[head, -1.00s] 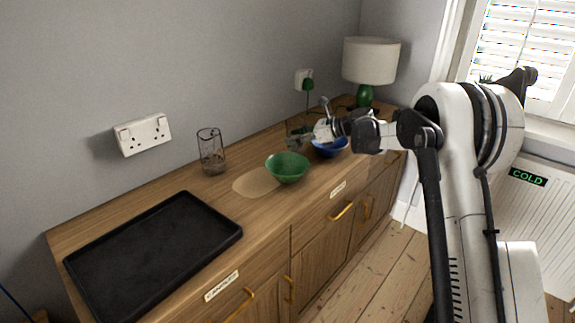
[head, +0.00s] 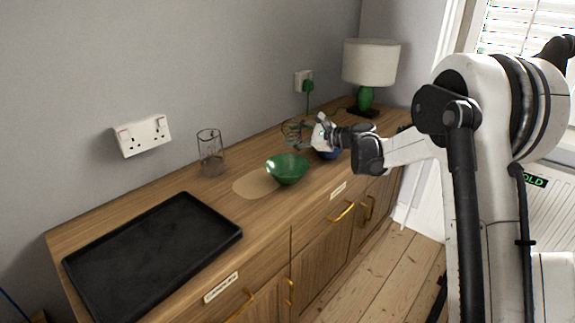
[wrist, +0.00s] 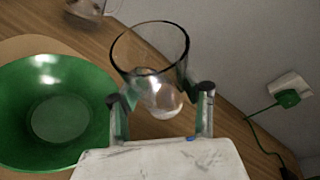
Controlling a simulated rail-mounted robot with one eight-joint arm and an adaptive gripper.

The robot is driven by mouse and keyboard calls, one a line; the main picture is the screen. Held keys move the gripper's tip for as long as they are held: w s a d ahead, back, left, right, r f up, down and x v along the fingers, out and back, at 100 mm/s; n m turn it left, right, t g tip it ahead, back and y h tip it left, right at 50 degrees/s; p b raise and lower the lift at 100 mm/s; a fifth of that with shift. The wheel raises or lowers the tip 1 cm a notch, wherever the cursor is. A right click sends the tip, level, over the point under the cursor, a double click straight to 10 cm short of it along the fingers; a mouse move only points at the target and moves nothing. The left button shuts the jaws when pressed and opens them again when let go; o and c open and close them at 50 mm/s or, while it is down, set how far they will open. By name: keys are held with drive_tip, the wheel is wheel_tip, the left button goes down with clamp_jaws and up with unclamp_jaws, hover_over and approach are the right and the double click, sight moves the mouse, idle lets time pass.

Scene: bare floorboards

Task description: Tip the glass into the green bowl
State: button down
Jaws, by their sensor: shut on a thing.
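The green bowl (head: 287,170) stands upright on the sideboard, partly over a pale round patch. It looks empty, and fills the left of the wrist view (wrist: 40,75). My gripper (head: 308,133) is shut on a clear glass (head: 292,128), behind and slightly right of the green bowl. In the wrist view the glass (wrist: 150,45) sits between my fingertips (wrist: 160,97), its open rim toward the top. Something pale and shiny shows low in the glass; I cannot tell whether it is contents or the base. The glass is apart from the bowl.
A second clear glass (head: 211,160) stands left of the green bowl by the wall. A blue bowl (head: 329,155) is partly hidden beneath my gripper. A lamp (head: 370,65) stands at the far end; a black tray (head: 150,255) lies at the near left.

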drive_tip(key=shift+f+n, duration=0.2)
drive_tip(key=shift+n, duration=0.1)
drive_tip(key=shift+w+r+n+t, duration=0.15)
drive_tip(key=shift+r+n+t, duration=0.1)
drive_tip(key=shift+n+t, duration=0.35)
drive_tip(key=shift+r+n+y, duration=0.5)
drive_tip(key=shift+r+n, duration=0.05)
drive_tip(key=shift+n, duration=0.35)
drive_tip(key=shift+f+n+t+b, duration=0.3)
drive_tip(key=shift+n+t+b, duration=0.15)
drive_tip(key=shift+n, duration=0.25)
drive_tip(key=shift+s+a+r+n+y, duration=0.1)
drive_tip(key=shift+s+r+n+y, duration=0.3)
drive_tip(key=shift+s+n, duration=0.2)
drive_tip(key=shift+s+r+n, duration=0.15)
drive_tip(key=shift+n, duration=0.15)
drive_tip(key=shift+s+r+n+y+b, duration=0.15)
drive_tip(key=shift+r+n+y+b, duration=0.2)
drive_tip(key=shift+n, duration=0.35)
drive_tip(key=shift+a+f+n+y+b, duration=0.15)
drive_tip(key=shift+n+y+b, duration=0.25)
drive_tip(key=shift+n, duration=0.2)
